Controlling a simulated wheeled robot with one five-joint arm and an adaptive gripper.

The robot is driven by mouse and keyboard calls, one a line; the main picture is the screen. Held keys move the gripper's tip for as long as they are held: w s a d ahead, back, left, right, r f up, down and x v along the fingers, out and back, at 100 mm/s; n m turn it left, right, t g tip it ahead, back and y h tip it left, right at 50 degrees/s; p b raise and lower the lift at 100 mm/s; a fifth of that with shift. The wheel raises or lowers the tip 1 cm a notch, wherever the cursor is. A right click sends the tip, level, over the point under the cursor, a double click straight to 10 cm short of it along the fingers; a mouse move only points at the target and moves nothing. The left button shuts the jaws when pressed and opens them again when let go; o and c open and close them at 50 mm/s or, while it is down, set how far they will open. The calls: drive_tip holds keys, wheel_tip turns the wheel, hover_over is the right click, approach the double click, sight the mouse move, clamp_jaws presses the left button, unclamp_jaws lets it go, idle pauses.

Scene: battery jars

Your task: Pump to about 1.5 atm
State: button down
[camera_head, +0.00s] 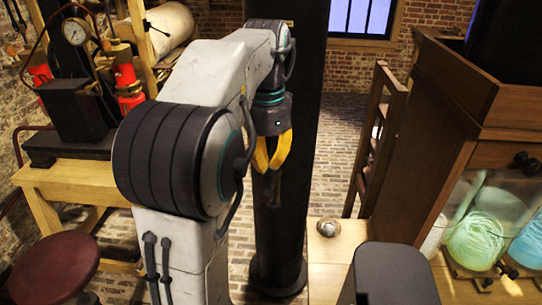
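A round pressure gauge (76,31) with a pale dial sits on a dark apparatus at the upper left; its needle is too small to read. The apparatus has a black block (74,110) on a dark base, on a wooden table (75,180). Red fittings (128,88) stand beside the block. I cannot tell which part is the pump handle. My gripper (268,188), with yellow and dark fingers, hangs pointing down at the picture's middle, in front of a black column. It is well to the right of the apparatus and appears to touch nothing. Its finger gap is unclear.
The black column (300,200) stands behind my gripper. A round dark red stool (55,268) is at the lower left. A wooden cabinet (425,150), glass jars with green and blue coils (478,240), and a small metal knob (328,228) are at right. Brick floor shows between.

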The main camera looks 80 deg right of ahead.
drive_tip(key=shift+f, duration=0.1)
wheel_tip(320, 180, down, 15)
drive_tip(key=b, duration=1.2)
wheel_tip(320, 180, up, 15)
drive_tip(key=p, duration=1.5)
drive_tip(key=shift+r+p, duration=0.2)
drive_tip(key=shift+p, duration=0.15)
drive_tip(key=shift+f, duration=0.15)
wheel_tip(320, 180, down, 16)
drive_tip(key=b, duration=1.3)
wheel_tip(320, 180, up, 16)
drive_tip(key=p, duration=1.5)
drive_tip(key=shift+r, duration=0.2)
drive_tip(key=shift+f, duration=0.15)
